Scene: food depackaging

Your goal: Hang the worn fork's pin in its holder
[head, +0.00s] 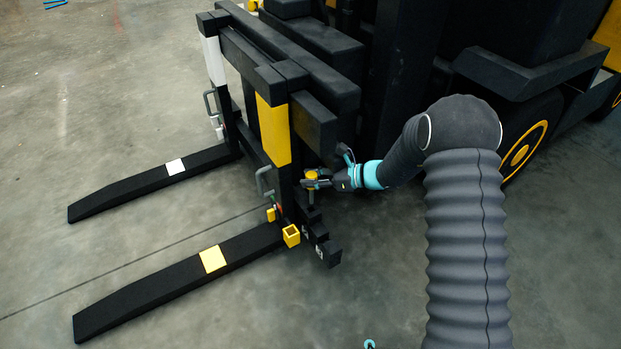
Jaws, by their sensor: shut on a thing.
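My gripper (322,179) is in front of the carriage's right side, shut on a small pin with a yellow head (311,180). Its grey shank points down, and the pin looks upright. Below and left of it, a yellow square open-topped holder (291,236) sits low by the near fork's upright. The pin is above the holder and apart from it. The near fork (180,283) has a yellow patch and a yellow band on its upright. The far fork (150,185) has white marks. I cannot tell from wear which fork is worn.
The black carriage (318,88) and the truck body stand behind the forks, with a yellow-rimmed wheel (522,150) at right. Grey handles (265,182) stick out from the fork uprights. A small yellow block (271,214) sits left of the holder. Concrete floor in front is clear.

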